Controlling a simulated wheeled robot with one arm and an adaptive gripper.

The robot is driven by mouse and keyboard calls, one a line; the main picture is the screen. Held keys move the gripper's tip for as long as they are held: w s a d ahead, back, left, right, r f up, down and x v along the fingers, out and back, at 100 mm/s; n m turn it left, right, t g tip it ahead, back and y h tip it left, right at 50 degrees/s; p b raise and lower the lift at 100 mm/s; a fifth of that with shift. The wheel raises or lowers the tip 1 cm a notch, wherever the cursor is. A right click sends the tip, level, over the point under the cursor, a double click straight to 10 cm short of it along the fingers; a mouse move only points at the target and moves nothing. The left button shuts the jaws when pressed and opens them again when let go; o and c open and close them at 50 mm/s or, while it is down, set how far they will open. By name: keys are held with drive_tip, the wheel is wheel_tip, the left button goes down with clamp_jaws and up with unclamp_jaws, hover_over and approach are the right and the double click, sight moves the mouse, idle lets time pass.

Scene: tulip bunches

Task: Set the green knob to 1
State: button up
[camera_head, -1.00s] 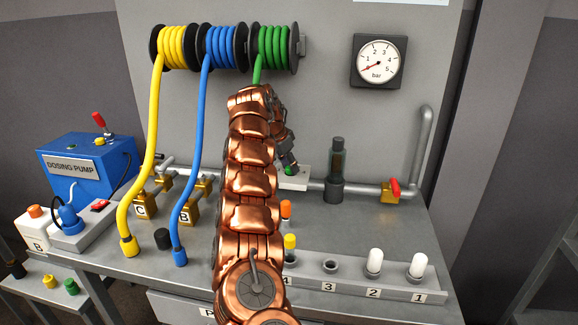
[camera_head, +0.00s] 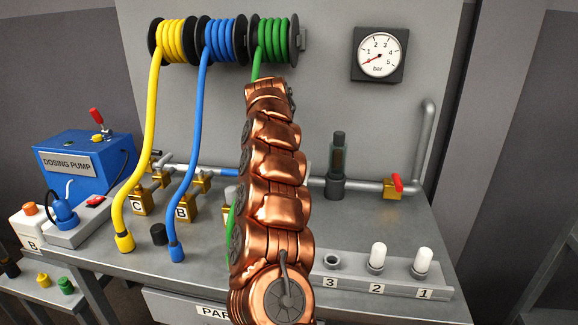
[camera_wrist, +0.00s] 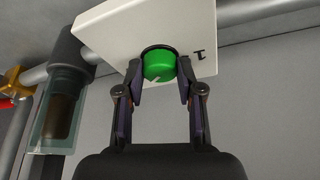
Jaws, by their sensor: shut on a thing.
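The green knob (camera_wrist: 159,66) sits on a white box (camera_wrist: 118,32) in the wrist view. A pale pointer mark shows on the knob's lower edge, and a black "1" (camera_wrist: 198,54) is printed on the box to the right of the knob. My gripper (camera_wrist: 160,78) has one finger on each side of the knob and is shut on it. The pointer mark does not line up with the "1" in this view.
A pipe with a dark filter (camera_head: 337,165) and a red-handled valve (camera_head: 394,187) runs along the back of the bench. A pressure gauge (camera_head: 380,54) hangs on the wall. Yellow, blue and green hoses hang from reels. Numbered sockets with white plugs (camera_head: 422,261) stand at the front right.

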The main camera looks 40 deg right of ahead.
drive_tip(key=n, duration=0.1)
drive_tip(key=n+t+p, duration=0.1)
drive_tip(key=n, duration=0.1)
drive_tip(key=n+y, duration=0.1)
drive_tip(key=shift+s+d+t, duration=0.15)
drive_tip(key=shift+s+t, duration=0.15)
drive_tip(key=n+t+y+p, duration=0.1)
drive_tip(key=n+p, duration=0.2)
drive_tip(key=n, duration=0.2)
drive_tip(key=shift+d+p, duration=0.1)
drive_tip(key=shift+p, duration=0.2)
drive_tip(key=n+y+p, duration=0.1)
drive_tip(key=n, duration=0.1)
drive_tip(key=shift+d+n, duration=0.1)
drive_tip(key=shift+n, duration=0.2)
drive_tip(key=shift+f+n+t+y+p, duration=0.1)
drive_tip(key=shift+n+t+y+p, duration=0.25)
drive_tip(key=shift+n, duration=0.55)
drive_tip(key=shift+d+n+y, duration=0.1)
drive_tip(key=shift+n+y, duration=0.75)
drive_tip(key=shift+n, duration=1.15)
drive_tip(key=o, duration=1.2)
drive_tip(key=shift+c, duration=0.2)
